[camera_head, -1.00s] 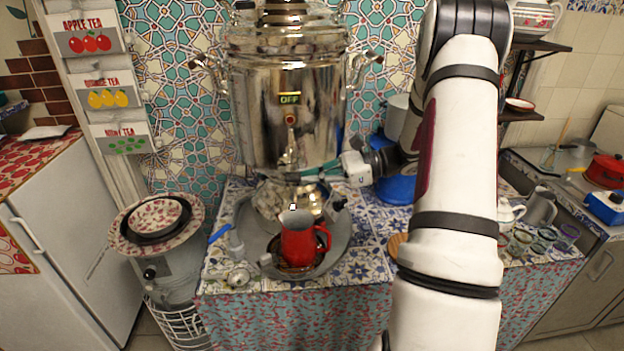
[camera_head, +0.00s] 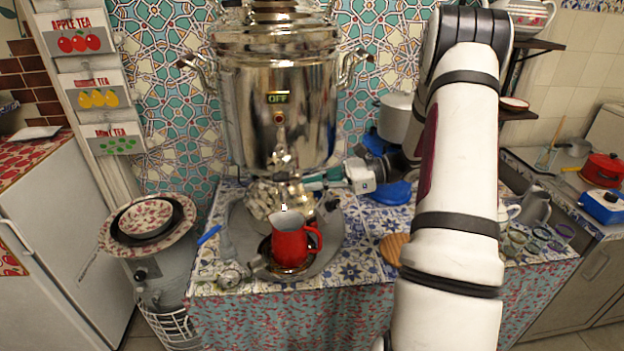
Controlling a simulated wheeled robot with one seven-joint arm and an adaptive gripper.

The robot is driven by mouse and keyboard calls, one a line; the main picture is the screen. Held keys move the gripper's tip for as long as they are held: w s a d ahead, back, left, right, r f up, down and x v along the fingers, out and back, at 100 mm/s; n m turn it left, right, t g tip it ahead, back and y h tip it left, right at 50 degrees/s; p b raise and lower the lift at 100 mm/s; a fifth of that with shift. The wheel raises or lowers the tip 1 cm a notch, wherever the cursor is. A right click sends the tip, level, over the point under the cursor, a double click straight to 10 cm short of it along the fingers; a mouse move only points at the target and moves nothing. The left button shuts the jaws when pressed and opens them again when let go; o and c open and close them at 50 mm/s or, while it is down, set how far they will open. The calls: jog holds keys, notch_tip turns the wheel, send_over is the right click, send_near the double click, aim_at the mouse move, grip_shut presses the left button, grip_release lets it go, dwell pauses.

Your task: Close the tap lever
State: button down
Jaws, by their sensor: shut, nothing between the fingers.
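The silver samovar (camera_head: 277,110) stands at the back middle of the table with its small display reading OFF. Its tap (camera_head: 281,160) is low on the front. The tap lever is too small and reflective to make out clearly, and its position cannot be told. A red pitcher (camera_head: 291,243) stands below and in front of the tap. My gripper (camera_head: 306,184) is shut and empty. It reaches in from the right, with its fingertips just right of and below the tap. Whether they touch it cannot be told.
The pitcher stands on a metal tray (camera_head: 335,253). A white pot (camera_head: 396,117) and blue items (camera_head: 393,192) are behind my gripper. A round wooden board (camera_head: 394,248) lies at the table's front right. My arm hides part of the right side.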

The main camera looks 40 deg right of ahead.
jog(key=b+v, duration=0.1)
jog(key=v, duration=0.8)
jog(key=shift+s+d, duration=0.2)
jog(key=shift+d, duration=0.15)
jog(key=shift+r, duration=0.1)
jog(key=s+a+r+n+g+h, duration=0.1)
jog(key=a+r+n+g+h, duration=0.2)
jog(key=a, duration=0.6)
jog(key=a+r+n+g+h, duration=0.1)
jog(key=a+r+n+g, duration=0.35)
jog(key=a, duration=0.45)
jog(key=s+a+r+n+t+h, duration=0.1)
jog(key=s+a+n+t+h, duration=0.1)
jog(key=s+a+n+h, duration=0.2)
jog(key=s+a+r+n+t+h, duration=0.2)
jog(key=s+a+n+h, duration=0.3)
jog(key=n, duration=0.7)
jog(key=s+a, duration=0.2)
jog(key=s, duration=0.2)
jog(key=shift+s+a+r, duration=0.25)
jog(key=shift+s, duration=0.15)
